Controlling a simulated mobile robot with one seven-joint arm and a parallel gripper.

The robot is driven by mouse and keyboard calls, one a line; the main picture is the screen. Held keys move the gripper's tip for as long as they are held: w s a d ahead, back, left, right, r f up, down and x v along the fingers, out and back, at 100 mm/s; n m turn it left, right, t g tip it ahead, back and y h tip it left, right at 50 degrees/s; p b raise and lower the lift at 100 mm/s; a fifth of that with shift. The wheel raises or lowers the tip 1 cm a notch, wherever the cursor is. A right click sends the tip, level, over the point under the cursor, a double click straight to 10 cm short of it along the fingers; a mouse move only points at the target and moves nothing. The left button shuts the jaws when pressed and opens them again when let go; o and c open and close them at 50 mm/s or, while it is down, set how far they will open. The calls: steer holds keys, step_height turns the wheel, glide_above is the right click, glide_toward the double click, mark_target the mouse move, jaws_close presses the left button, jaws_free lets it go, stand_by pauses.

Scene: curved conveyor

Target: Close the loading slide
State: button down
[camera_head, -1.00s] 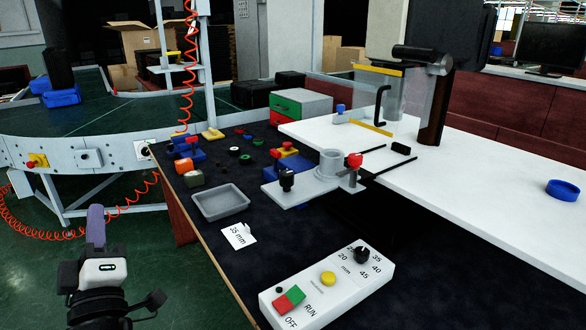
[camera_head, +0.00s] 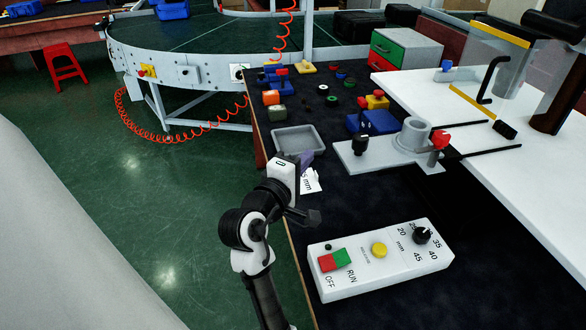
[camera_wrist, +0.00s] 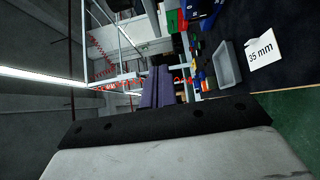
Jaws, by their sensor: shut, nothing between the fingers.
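The loading slide is a light grey plate (camera_head: 372,160) with a round grey cup (camera_head: 412,135), a black knob (camera_head: 361,144) and a red knob (camera_head: 440,139). It sticks out over the dark bench, in front of the white table, with thin black rods running right from it. My gripper (camera_head: 306,160) has purple fingers and is over the bench's left edge, left of the slide and apart from it, near the tray and the card. In the wrist view the fingers (camera_wrist: 157,88) are together and hold nothing. The slide is not clear in the wrist view.
A grey tray (camera_head: 298,130) and a "35 mm" card (camera_head: 311,181) lie near my gripper. A control box (camera_head: 380,262) with buttons and a dial stands in front of the slide. Small coloured parts lie behind. A clear guard (camera_head: 500,62) stands on the white table (camera_head: 450,88).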

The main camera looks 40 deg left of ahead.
mark_target(334, 145)
steer(key=shift+w+d+p, duration=0.2)
steer(key=shift+w+d, duration=0.2)
steer(key=shift+w, duration=0.35)
steer(key=shift+w+d+p, duration=0.15)
steer(key=shift+w+d, duration=0.25)
steer(key=shift+w, duration=0.35)
steer(key=shift+w+d+p, duration=0.2)
steer(key=shift+w+d, duration=0.2)
steer(key=shift+w, duration=0.35)
steer(key=shift+w, duration=0.1)
